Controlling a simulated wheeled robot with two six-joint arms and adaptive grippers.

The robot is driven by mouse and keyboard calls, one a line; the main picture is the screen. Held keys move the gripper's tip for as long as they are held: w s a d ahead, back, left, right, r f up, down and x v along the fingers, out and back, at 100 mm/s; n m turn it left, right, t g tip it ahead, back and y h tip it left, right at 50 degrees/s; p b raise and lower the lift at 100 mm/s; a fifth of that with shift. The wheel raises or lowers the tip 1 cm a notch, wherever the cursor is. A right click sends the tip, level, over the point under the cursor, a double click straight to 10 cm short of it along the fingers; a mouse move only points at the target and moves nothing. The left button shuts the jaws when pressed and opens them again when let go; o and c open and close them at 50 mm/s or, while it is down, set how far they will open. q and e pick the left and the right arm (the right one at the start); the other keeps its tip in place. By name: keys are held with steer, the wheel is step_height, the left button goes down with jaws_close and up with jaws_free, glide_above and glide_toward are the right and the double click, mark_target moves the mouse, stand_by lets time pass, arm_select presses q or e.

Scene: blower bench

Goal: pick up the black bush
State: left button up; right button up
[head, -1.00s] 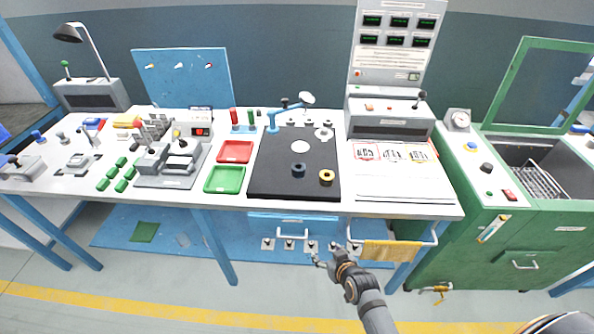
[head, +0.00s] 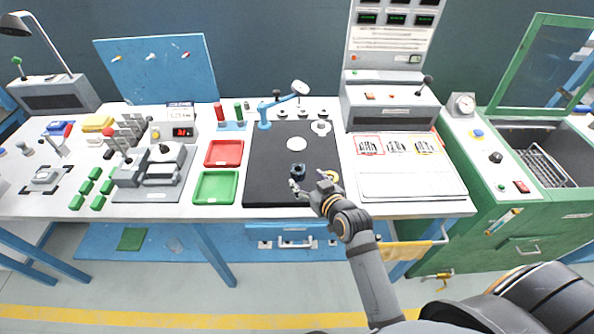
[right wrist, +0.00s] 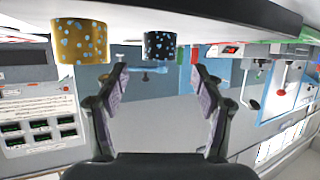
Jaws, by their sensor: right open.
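The black bush (head: 297,171) stands on the black mat (head: 265,185) near its front middle. A yellow bush (head: 334,176) is to its right, partly hidden by my right gripper. My right gripper (head: 308,185) is open and empty, just in front of the black bush at the mat's front part. In the right wrist view, which is upside down, the speckled black bush (right wrist: 160,45) lies ahead between the open fingers (right wrist: 158,76), beyond the tips. The yellow bush (right wrist: 81,42) is outside the fingers on the left. My left gripper is not in view.
A blue swing-arm stand (head: 265,118) is at the mat's back. Red (head: 224,153) and green (head: 216,187) trays are left of the mat. A white panel with labelled cards (head: 408,178) lies to the right. The mat left of the black bush is clear.

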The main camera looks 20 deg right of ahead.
mark_target(300, 172)
steer(key=shift+x, duration=1.15)
steer(key=shift+w+f, duration=0.15)
steer(key=shift+w, duration=0.1)
steer(key=x, duration=0.4)
steer(key=shift+w, duration=0.1)
steer(key=shift+w+f, duration=0.15)
steer(key=shift+w, duration=0.05)
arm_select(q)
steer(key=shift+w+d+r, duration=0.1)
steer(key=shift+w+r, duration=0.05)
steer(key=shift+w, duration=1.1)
arm_select(e)
steer(key=shift+s, duration=0.1)
steer(key=shift+c, duration=0.8)
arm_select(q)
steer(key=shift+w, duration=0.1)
arm_select(e)
jaws_close()
steer(key=shift+r, duration=0.2)
